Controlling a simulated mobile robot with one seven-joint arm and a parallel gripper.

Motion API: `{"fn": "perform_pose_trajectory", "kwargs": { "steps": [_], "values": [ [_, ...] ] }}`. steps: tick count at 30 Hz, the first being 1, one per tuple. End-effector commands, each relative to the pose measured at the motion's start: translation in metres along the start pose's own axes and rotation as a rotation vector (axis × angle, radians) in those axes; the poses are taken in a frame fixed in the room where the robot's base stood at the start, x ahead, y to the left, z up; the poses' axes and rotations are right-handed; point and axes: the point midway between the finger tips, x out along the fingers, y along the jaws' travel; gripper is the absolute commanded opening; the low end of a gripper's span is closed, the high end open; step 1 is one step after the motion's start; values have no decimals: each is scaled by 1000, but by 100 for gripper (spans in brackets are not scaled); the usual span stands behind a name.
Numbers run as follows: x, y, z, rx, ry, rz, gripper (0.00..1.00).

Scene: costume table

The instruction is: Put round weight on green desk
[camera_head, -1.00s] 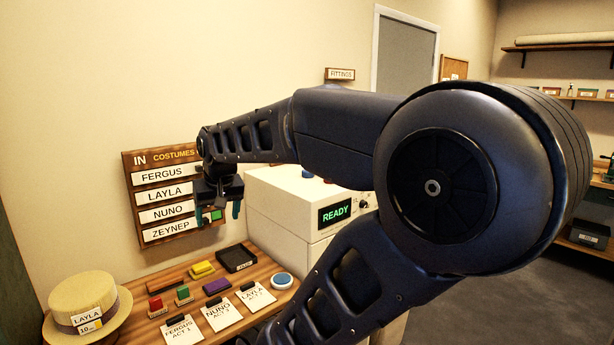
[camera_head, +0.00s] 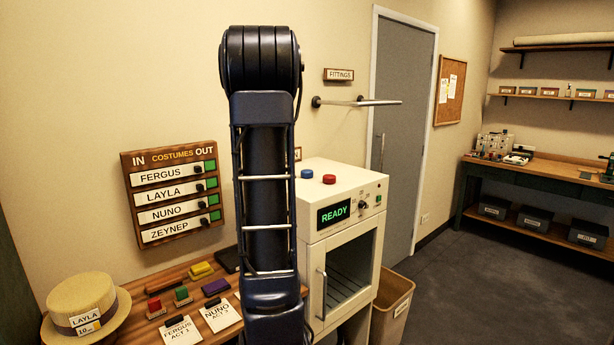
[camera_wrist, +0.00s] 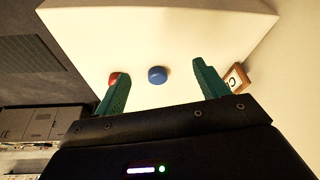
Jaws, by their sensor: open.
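Two small round pieces, one blue (camera_head: 307,174) and one red (camera_head: 329,179), sit on top of the white cabinet; I cannot tell whether either is the round weight. In the wrist view, the blue piece (camera_wrist: 157,75) shows between the fingers of my gripper (camera_wrist: 159,72), and the red piece (camera_wrist: 114,79) is partly behind the left finger. My gripper is open and empty, facing the cabinet top; in the head view my arm hides it. The green desk (camera_head: 530,181), dark green with a wooden top, stands at the far right against the back wall.
The white cabinet (camera_head: 347,240) shows READY. A wooden table (camera_head: 150,292) at lower left holds a straw hat (camera_head: 82,304), coloured blocks and cards. A wall rail (camera_head: 365,102) juts out above the cabinet. A bin (camera_head: 392,305) stands beside it. The floor towards the desk is clear.

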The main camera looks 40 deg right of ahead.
Motion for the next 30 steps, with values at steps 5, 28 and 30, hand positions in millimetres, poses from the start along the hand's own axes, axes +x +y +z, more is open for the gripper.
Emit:
{"fn": "perform_pose_trajectory", "kwargs": {
  "steps": [5,28,30],
  "values": [
    [26,8,-62,157,24,72,73],
    [97,23,-100,258,44,117,73],
    [100,23,-100,258,44,117,73]
  ]
}}
